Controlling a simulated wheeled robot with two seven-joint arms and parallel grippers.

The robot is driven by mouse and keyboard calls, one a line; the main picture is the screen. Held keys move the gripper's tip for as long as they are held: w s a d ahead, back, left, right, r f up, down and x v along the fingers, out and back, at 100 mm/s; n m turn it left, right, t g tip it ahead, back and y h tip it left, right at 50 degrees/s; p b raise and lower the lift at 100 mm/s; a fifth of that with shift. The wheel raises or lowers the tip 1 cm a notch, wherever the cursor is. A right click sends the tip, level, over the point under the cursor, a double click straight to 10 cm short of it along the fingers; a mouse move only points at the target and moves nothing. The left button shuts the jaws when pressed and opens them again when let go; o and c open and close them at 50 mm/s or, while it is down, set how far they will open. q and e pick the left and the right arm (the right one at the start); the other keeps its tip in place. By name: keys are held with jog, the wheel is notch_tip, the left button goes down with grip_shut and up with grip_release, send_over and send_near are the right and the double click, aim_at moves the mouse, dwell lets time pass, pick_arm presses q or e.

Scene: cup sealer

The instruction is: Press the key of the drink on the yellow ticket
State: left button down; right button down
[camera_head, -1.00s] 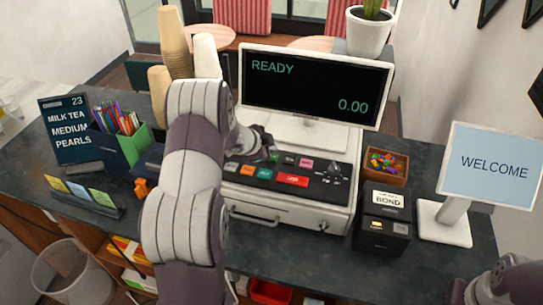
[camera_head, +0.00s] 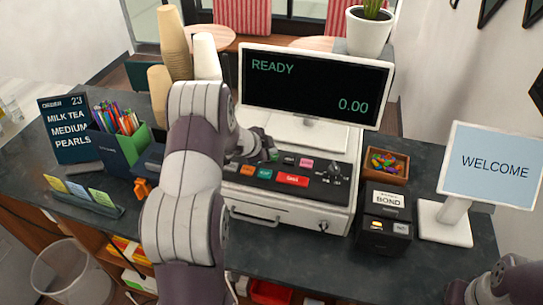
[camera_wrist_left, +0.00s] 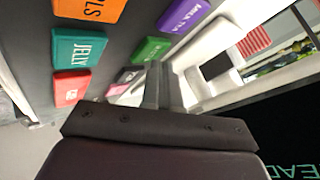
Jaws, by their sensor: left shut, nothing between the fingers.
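The yellow ticket (camera_head: 54,184) stands at the left end of a dark holder; its print is too small to read. The register keypad (camera_head: 330,183) holds coloured keys, including a green key (camera_head: 273,155), a pink key (camera_head: 306,163) and a red key (camera_head: 292,180). My left gripper (camera_head: 268,153) is shut and empty over the keypad's upper left, close to the green key. In the left wrist view its fingertips (camera_wrist_left: 158,75) are near the green key (camera_wrist_left: 151,50), with a purple key (camera_wrist_left: 184,15) beyond; contact cannot be told. My right gripper is out of view.
The register screen (camera_head: 315,87) shows READY and 0.00. An order board (camera_head: 70,130) reads milk tea, medium, pearls. Cup stacks (camera_head: 174,45) and a pen box (camera_head: 120,145) stand left. A dark BOND box (camera_head: 385,220) and welcome sign (camera_head: 490,165) stand right.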

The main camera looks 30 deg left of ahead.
pick_arm(q)
jog(key=shift+f, duration=0.45)
dwell(0.3)
jog(key=shift+r, duration=0.15)
jog(key=shift+r+p, duration=0.75)
notch_tip(320, 180, up, 5)
jog(key=p, duration=0.5)
jog(key=shift+r, duration=0.1)
dwell(0.6)
